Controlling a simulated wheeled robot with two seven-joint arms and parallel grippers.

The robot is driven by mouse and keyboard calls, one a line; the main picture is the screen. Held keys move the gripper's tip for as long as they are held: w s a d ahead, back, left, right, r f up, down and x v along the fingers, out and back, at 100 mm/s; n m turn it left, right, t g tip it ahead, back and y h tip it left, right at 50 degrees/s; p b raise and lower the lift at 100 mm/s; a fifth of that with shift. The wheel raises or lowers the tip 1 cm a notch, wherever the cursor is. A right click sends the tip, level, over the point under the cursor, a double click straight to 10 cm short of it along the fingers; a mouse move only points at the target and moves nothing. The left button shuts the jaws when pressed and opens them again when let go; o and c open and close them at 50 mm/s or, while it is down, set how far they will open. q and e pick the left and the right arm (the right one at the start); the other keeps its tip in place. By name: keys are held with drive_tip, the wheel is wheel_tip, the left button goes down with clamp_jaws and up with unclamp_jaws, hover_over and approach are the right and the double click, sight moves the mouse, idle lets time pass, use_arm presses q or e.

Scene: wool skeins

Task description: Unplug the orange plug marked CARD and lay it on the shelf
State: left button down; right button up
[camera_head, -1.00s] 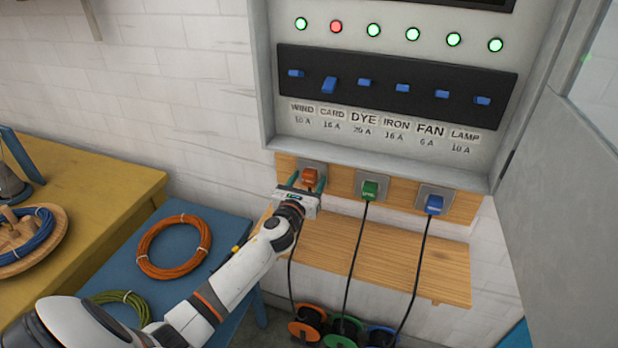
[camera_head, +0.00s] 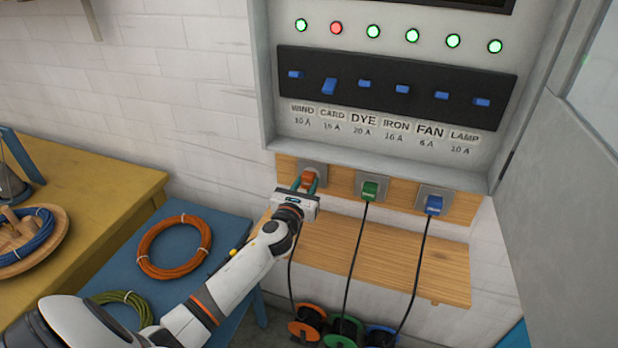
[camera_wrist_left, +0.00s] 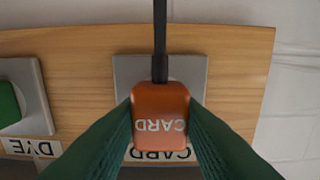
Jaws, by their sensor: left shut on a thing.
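The orange plug (camera_head: 308,179) sits at the left socket of the wooden socket board, in front of its grey plate. In the left wrist view the orange plug (camera_wrist_left: 159,112) reads CARD, upside down, and its black cable runs from its edge. My left gripper (camera_head: 305,187) is shut on the plug; its green fingers (camera_wrist_left: 160,130) press on both sides. Whether the plug's pins are still in the socket cannot be told. The wooden shelf (camera_head: 380,258) lies below the board, bare on top. My right gripper is not in view.
A green plug (camera_head: 369,190) and a blue plug (camera_head: 434,205) sit in the sockets to the right. Their cables hang in front of the shelf to reels (camera_head: 343,330) below. The grey cabinet door (camera_head: 560,180) stands open at right.

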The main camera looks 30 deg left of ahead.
sight(306, 184)
use_arm(q)
drive_tip(key=shift+p+v, duration=0.5)
drive_tip(key=shift+v, duration=2)
